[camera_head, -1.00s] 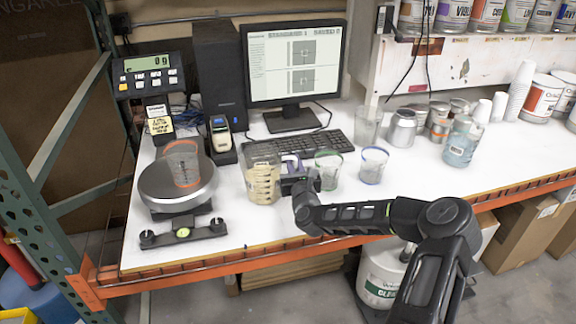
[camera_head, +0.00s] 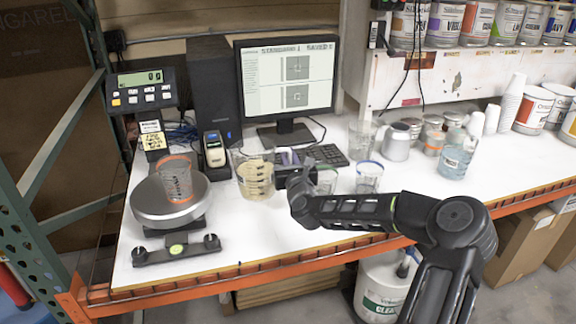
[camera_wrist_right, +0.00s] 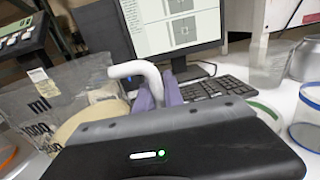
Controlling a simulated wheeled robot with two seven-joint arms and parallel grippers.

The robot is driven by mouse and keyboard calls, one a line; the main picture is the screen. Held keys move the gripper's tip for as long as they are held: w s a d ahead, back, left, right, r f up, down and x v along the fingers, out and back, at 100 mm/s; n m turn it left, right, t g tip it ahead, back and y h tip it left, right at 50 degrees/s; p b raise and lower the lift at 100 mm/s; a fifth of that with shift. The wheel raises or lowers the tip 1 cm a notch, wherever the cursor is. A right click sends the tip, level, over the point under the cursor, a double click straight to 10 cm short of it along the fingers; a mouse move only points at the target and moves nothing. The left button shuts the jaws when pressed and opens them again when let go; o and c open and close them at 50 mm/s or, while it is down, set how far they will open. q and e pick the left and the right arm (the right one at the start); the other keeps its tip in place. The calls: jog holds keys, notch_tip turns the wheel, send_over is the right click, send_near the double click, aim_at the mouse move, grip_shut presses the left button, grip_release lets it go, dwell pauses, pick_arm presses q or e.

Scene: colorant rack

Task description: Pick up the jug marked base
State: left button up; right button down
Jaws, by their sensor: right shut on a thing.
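A clear jug (camera_head: 255,182) with beige contents is left of the middle of the bench in the head view. The wrist view shows its wall (camera_wrist_right: 40,110) with "ml" markings and its white curved handle (camera_wrist_right: 135,70). I cannot read the word base on it. My right gripper (camera_head: 287,160) is at the jug's right side. In the wrist view its purple fingers (camera_wrist_right: 159,95) are shut on the handle. The jug appears to be a little above the bench top. The left gripper is not in view.
A scale (camera_head: 150,203) with an orange-rimmed cup (camera_head: 177,180) stands to the left. A green-rimmed cup (camera_head: 325,181) and a blue-rimmed cup (camera_head: 369,178) stand close on the right. A keyboard (camera_head: 325,153) and monitor (camera_head: 288,80) are behind.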

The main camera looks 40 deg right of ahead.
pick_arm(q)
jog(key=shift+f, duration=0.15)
pick_arm(e)
jog(key=shift+r, duration=1.3)
jog(key=shift+w, duration=0.1)
